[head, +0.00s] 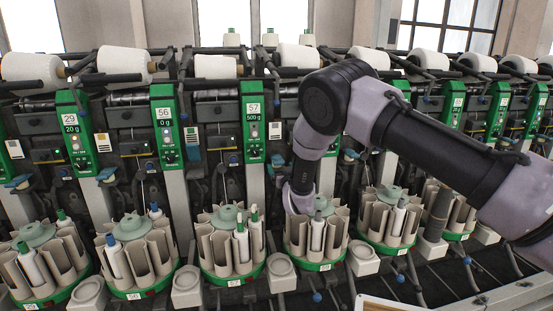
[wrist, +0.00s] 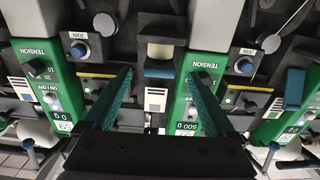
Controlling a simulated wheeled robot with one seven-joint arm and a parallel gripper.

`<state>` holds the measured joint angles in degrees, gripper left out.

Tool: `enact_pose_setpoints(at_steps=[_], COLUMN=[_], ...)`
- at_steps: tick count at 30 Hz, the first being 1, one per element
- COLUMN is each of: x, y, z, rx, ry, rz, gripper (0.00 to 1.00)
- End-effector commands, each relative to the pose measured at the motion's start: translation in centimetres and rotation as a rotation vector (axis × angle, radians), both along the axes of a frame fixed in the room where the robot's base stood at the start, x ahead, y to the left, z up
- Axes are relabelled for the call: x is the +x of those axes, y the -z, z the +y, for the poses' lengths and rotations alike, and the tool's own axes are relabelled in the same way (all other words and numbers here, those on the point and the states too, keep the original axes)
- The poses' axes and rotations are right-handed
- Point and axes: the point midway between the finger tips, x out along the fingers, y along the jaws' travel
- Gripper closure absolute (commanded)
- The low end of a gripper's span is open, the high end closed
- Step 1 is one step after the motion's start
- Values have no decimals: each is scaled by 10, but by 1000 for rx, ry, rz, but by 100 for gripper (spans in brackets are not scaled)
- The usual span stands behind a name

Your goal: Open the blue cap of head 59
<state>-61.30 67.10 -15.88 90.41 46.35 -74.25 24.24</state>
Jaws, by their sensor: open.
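In the wrist view the two teal fingers of my gripper (wrist: 160,100) stand apart with nothing between them, in front of the machine's panels. In the head view my arm comes in from the right and its wrist hangs over a bobbin magazine (head: 330,262); the fingers are hidden there. A blue block (wrist: 295,90) shows at the right of the wrist view, clear of the fingers. A blue tab (head: 350,154) shows right of my wrist in the head view. I cannot tell which blue piece is head 59's cap.
Green panels, such as 56 (head: 164,112) and 57 (head: 253,108), stand in a row. White cones (head: 125,61) lie above; round magazines (head: 140,252) line the front. The wrist view shows upside-down panels, one marked 500 g (wrist: 188,126), and blue JOIN knobs (wrist: 78,51).

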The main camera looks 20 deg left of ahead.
Motion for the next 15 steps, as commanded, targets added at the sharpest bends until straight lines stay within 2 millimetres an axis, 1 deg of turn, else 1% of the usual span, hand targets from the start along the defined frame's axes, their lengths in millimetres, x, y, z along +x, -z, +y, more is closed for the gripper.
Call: enact_pose_setpoints(at_steps=[9, 12, 15], x=[52, 65, 74], y=[0, -1, 0], z=[31, 39, 44], rx=[2, 1, 1], ry=[1, 0, 1], rz=[0, -1, 1], gripper=[10, 10, 10])
